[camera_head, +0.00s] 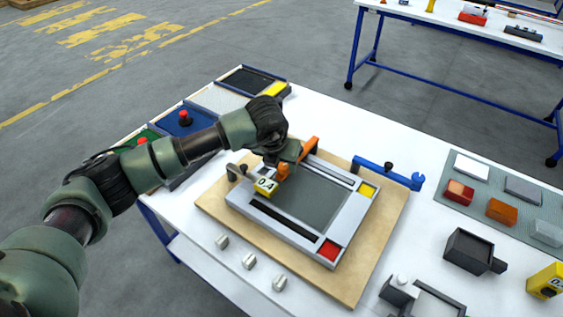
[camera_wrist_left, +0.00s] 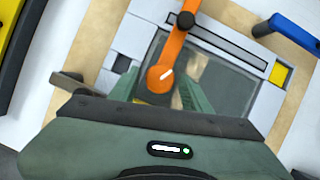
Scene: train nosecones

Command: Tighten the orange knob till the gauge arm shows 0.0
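The orange knob (camera_head: 283,172) sits at the upper left of the grey frame, under my left gripper (camera_head: 285,155). An orange bar (camera_head: 310,146) runs behind the knob; a dark button on this bar shows in the left wrist view. The yellow gauge tag (camera_head: 265,187) reads 0.4. My right gripper is not in view.
The grey frame (camera_head: 337,237) lies on a wooden board (camera_head: 378,240). A blue bar (camera_head: 395,174) stands to its right. Several small grey blocks lie in front.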

